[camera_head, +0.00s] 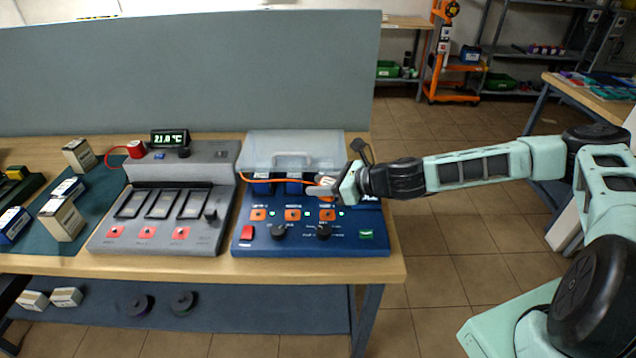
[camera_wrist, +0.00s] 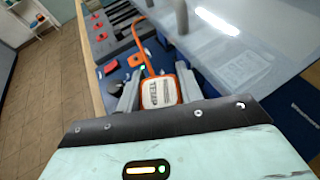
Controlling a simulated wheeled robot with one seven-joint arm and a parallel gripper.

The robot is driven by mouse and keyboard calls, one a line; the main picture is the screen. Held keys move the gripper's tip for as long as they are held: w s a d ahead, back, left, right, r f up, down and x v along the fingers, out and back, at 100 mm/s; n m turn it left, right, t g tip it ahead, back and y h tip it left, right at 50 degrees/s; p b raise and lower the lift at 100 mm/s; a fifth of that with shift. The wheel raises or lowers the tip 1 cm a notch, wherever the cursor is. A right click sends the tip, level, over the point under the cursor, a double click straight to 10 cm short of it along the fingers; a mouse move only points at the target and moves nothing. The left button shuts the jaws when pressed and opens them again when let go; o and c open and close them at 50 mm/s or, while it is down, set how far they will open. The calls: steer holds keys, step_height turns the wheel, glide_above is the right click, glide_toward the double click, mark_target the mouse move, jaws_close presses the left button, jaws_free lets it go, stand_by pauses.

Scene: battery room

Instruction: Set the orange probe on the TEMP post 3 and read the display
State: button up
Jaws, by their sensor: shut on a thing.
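My gripper (camera_head: 322,188) reaches in from the right, over the right part of the blue unit (camera_head: 345,244). In the wrist view, my gripper (camera_wrist: 158,88) is shut on the orange probe (camera_wrist: 181,72), which has a pale labelled face. An orange cable (camera_head: 262,180) runs left from it. Three orange posts sit in a row on the blue unit: left (camera_head: 258,215), middle (camera_head: 292,215) and right (camera_head: 327,215). The probe is above or behind the right one; contact cannot be told. Their small labels are hard to read. The display (camera_head: 169,138) appears to show 21.0 °C.
A clear lid (camera_head: 290,150) stands raised behind the posts, close to my gripper. Black knobs (camera_head: 279,231) and a green switch (camera_head: 366,234) are in front. A grey unit (camera_head: 210,160) stands left. Boxes (camera_head: 63,220) lie farther left.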

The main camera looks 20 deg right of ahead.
mark_target(323, 213)
steer(key=shift+f+b, duration=2.15)
steer(key=shift+f, duration=0.65)
steer(key=shift+f, duration=0.55)
steer(key=o, duration=0.8)
steer(key=shift+c, duration=0.2)
steer(key=shift+o, duration=0.2)
steer(key=shift+s+d+r, duration=0.1)
steer(key=shift+d, duration=0.05)
steer(key=shift+p+v, duration=2.15)
steer(key=shift+v, duration=3.25)
